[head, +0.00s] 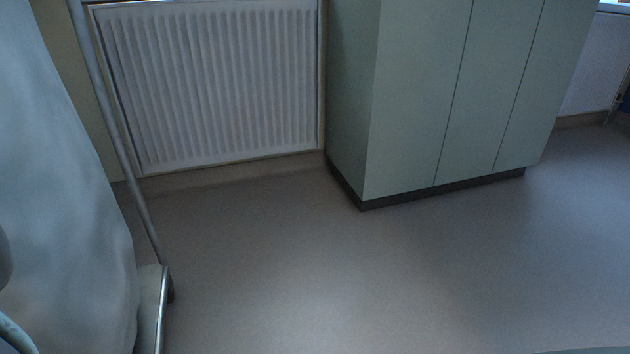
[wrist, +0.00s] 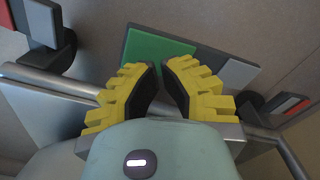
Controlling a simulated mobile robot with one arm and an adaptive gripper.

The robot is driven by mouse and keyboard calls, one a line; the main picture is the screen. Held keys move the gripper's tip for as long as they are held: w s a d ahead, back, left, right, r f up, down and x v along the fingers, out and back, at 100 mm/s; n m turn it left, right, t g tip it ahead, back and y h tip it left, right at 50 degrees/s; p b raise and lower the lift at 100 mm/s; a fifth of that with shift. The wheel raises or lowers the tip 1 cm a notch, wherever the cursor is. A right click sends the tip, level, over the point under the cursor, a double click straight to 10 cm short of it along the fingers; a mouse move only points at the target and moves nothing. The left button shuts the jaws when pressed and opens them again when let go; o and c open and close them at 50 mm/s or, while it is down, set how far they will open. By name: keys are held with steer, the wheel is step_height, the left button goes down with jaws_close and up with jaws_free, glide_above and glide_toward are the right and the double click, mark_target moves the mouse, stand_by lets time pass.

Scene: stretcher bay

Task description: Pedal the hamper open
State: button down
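The hamper shows at the left edge of the head view as a pale blue bag (head: 60,190) beside a metal frame pole (head: 122,150). In the wrist view a flat green pedal (wrist: 148,46) with a dark edge lies just beyond my gripper (wrist: 160,68). The yellow ribbed fingers with dark pads converge at their tips, with only a thin gap and nothing held between them. The tips overlap the pedal's near edge in the picture; I cannot tell whether they touch it. The gripper is out of the head view, as is the pedal.
In the wrist view a metal tube (wrist: 60,82) runs behind the fingers. Dark castor-like parts with grey and red tabs flank it, such as a grey tab (wrist: 43,22). In the head view a green cabinet (head: 415,100) and a radiator (head: 215,85) border open floor (head: 350,280).

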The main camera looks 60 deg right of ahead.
steer(key=shift+f+b, duration=0.55)
steer(key=shift+f, duration=0.85)
stand_by(0.5)
step_height(320, 180, up, 7)
steer(key=p, duration=0.7)
steer(key=shift+r, duration=0.1)
stand_by(0.4)
